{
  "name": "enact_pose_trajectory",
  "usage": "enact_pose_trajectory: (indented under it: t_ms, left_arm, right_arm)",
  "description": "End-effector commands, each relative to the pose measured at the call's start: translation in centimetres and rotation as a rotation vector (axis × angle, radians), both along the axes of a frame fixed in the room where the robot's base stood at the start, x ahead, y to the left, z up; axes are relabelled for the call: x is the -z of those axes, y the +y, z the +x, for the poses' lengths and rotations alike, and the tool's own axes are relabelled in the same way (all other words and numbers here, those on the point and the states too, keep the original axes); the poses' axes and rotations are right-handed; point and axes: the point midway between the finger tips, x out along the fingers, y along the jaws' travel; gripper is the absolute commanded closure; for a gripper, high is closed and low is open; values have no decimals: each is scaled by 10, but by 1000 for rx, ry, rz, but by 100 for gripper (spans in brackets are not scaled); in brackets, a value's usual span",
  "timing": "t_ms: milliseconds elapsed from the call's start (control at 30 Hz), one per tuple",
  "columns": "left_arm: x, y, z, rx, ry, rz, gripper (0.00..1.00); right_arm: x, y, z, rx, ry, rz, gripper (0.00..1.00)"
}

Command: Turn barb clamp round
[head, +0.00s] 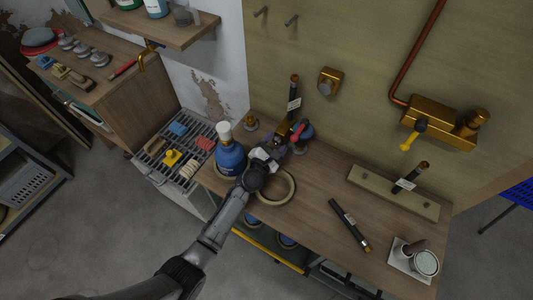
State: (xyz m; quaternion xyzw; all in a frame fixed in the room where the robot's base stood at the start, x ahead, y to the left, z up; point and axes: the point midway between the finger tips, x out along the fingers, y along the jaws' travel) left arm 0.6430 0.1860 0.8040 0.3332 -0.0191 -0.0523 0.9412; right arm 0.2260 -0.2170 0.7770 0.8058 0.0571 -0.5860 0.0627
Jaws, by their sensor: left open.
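My left gripper (270,152) is over the left part of the wooden bench, beside a blue bottle with a white cap (231,158). It is open. A dark upright piece with a small red part (298,131) stands just beyond the fingers; I cannot tell whether they touch. No barb clamp can be made out with certainty at this size, and the gripper hides part of this spot. A black tube with a white label and brass end (294,92) stands upright behind. My right gripper is not in view.
A beige ring (288,197) lies beside the gripper. A second black tube (350,226) lies on the bench; a third (411,177) stands tilted at a wooden strip (370,186). A white tray (398,263) with a tin is at right. Brass valve (440,122) is on the wall.

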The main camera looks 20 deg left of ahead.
Motion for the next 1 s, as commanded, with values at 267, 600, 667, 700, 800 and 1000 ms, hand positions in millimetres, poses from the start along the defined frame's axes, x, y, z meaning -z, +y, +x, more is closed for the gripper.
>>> enact_pose_trajectory:
  t_ms: [267,600,667,700,800,1000]
  left_arm:
    - [-1,6,-50,-1,3,1,39]
    - [0,13,-108,0,1,1,39]
    - [0,13,-115,-1,1,1,39]
    - [0,14,-119,-1,1,1,39]
    - [0,15,-126,-1,1,1,39]
    - [0,15,-131,0,0,0,39]
  right_arm:
    - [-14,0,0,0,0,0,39]
    - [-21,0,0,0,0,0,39]
    - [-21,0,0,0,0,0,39]
    - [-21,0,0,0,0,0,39]
    - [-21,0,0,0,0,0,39]
    - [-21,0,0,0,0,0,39]
